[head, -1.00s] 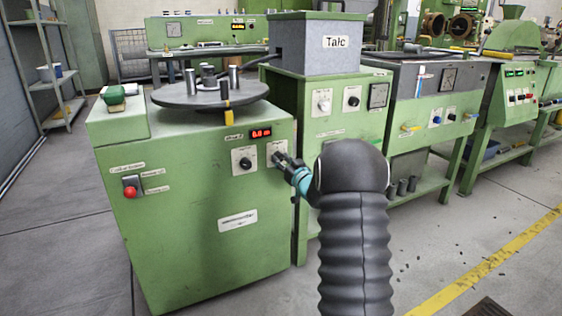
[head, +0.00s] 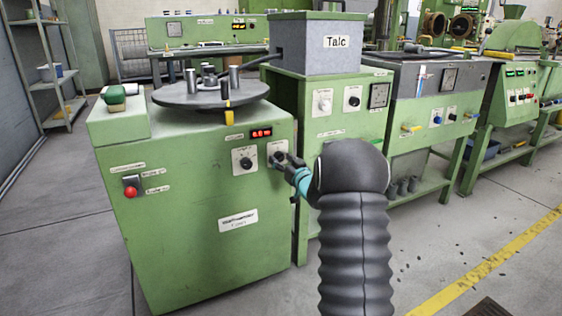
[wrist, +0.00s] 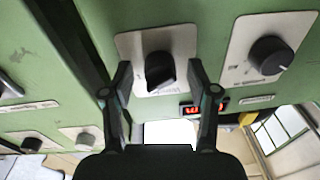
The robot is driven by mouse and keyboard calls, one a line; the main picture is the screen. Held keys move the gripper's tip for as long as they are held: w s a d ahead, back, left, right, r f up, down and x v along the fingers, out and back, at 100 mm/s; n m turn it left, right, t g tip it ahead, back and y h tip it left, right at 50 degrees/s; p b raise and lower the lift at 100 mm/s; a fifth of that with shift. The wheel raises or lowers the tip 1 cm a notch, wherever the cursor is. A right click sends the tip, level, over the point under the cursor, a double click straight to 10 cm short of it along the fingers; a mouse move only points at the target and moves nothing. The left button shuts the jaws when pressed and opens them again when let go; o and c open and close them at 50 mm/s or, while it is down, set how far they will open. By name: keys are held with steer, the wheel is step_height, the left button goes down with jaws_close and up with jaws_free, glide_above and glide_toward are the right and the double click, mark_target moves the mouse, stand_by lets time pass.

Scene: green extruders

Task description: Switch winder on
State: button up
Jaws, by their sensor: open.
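The winder (head: 205,215) is a green cabinet with a grey round turntable (head: 210,92) on top. Its front has a lit red display (head: 261,133) and two black rotary knobs on white plates. The left knob (head: 245,162) is free. My gripper (head: 279,160) is at the right knob. In the wrist view, which looks upside down, that right knob (wrist: 159,69) lies between the tips of my open gripper (wrist: 160,92), with small gaps on both sides. The left knob (wrist: 268,55) shows at the right there.
A red button (head: 130,191) is on the winder's left front. The Talc unit (head: 330,120) stands close on the right, with its own knobs (head: 354,101). More green machines line up further right.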

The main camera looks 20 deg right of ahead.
steer(key=shift+s, duration=0.1)
steer(key=s+d, duration=0.1)
steer(key=s, duration=1)
steer(key=shift+s+f, duration=0.4)
steer(key=shift+f, duration=0.05)
